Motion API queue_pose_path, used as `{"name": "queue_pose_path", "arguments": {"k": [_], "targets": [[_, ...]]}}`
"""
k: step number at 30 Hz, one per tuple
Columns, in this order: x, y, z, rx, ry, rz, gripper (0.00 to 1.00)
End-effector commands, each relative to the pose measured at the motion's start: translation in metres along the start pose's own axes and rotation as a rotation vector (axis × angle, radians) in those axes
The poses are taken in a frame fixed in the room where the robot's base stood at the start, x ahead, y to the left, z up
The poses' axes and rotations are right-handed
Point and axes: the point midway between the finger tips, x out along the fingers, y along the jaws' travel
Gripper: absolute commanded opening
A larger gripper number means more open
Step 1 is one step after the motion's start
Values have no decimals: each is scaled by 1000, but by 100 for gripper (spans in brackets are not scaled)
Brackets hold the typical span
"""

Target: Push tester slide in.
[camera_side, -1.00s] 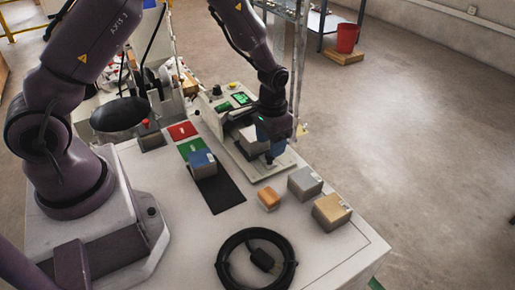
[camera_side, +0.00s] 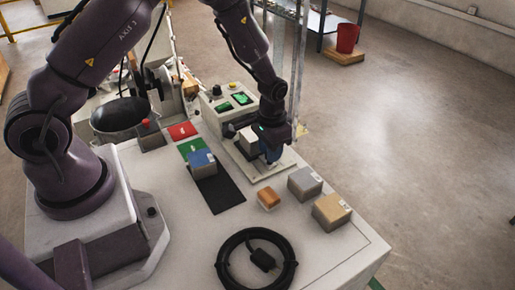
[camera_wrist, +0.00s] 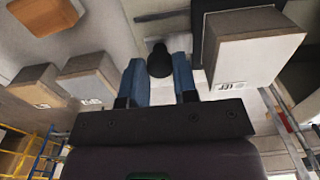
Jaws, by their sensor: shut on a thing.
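The tester (camera_side: 222,104) with green screens stands at the back of the table in the side view. Its slide reaches out towards the front right, and a grey block (camera_side: 247,139) sits on it. In the wrist view the block (camera_wrist: 250,48) rests on the dark slide plate (camera_wrist: 214,38). My gripper (camera_side: 271,156) is at the slide's outer end. In the wrist view its two blue fingers (camera_wrist: 160,72) are on either side of the black slide knob (camera_wrist: 160,60) and shut on it. The knob is mostly hidden in the side view.
A blue-grey block (camera_side: 203,164) stands on the black and green strip. A small orange block (camera_side: 268,198), a grey block (camera_side: 305,183) and a tan block (camera_side: 331,211) stand front right of the slide. A coiled black cable (camera_side: 257,262) lies at the front.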

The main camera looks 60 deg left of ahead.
Motion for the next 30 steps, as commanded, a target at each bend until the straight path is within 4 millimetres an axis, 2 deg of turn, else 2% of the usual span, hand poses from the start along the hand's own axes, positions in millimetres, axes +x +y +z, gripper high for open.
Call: {"name": "queue_pose_path", "arguments": {"k": [5,30], "targets": [[0,-2,0,0,-1,0,10],[-1,-44,0,-3,-2,0,10]]}}
